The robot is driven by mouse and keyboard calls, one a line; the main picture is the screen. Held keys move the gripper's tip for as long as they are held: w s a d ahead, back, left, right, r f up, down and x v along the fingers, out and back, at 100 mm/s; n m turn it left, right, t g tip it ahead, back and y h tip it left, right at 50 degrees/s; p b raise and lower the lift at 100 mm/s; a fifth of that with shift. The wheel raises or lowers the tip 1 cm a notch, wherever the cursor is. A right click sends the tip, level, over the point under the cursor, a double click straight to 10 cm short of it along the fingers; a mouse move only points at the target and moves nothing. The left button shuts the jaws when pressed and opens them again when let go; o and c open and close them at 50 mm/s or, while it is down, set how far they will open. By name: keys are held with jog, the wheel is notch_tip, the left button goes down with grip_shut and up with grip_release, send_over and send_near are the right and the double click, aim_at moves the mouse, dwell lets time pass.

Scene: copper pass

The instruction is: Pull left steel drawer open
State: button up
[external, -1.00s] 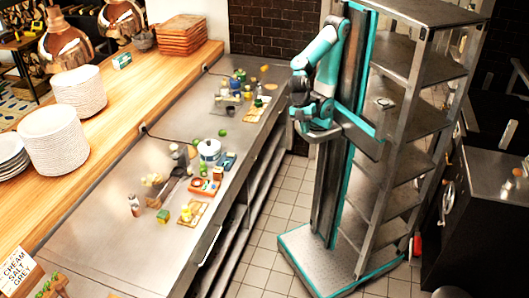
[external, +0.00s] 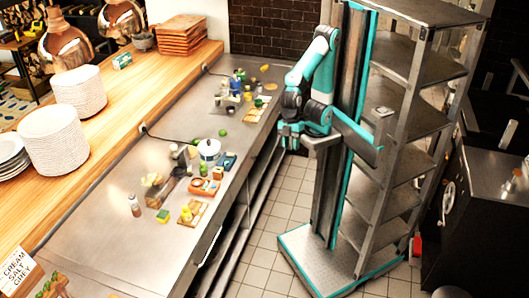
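Steel drawer fronts sit under the edge of the long steel counter (external: 105,215). One drawer front (external: 208,245) with a pale handle strip shows at the near end and looks closed. Another dark front (external: 262,158) shows farther back, partly in shadow. I cannot tell for certain which is the left drawer. My gripper (external: 289,142) hangs beside the counter's far part, close to its front edge and apart from the near drawer. Its fingers are too small and dark to tell open from shut.
Open shelves (external: 238,220) run under the counter between the fronts. Bottles, boards and a white pot (external: 209,149) stand on the counter. A metal shelf rack (external: 425,120) stands behind my column. The tiled floor (external: 260,240) beside the counter is clear.

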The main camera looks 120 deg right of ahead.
jog(key=w+a+f+t+h+b, duration=0.1)
jog(key=w+f+t+h+b, duration=0.25)
jog(key=w+f+b, duration=0.95)
jog(key=n+t+h+b, duration=0.6)
jog(key=t+b, duration=0.4)
jog(key=b, duration=0.1)
send_near(212, 245)
jog(key=shift+y, duration=0.25)
jog(key=x, duration=1)
jog(key=shift+d+f, duration=0.2)
grip_shut()
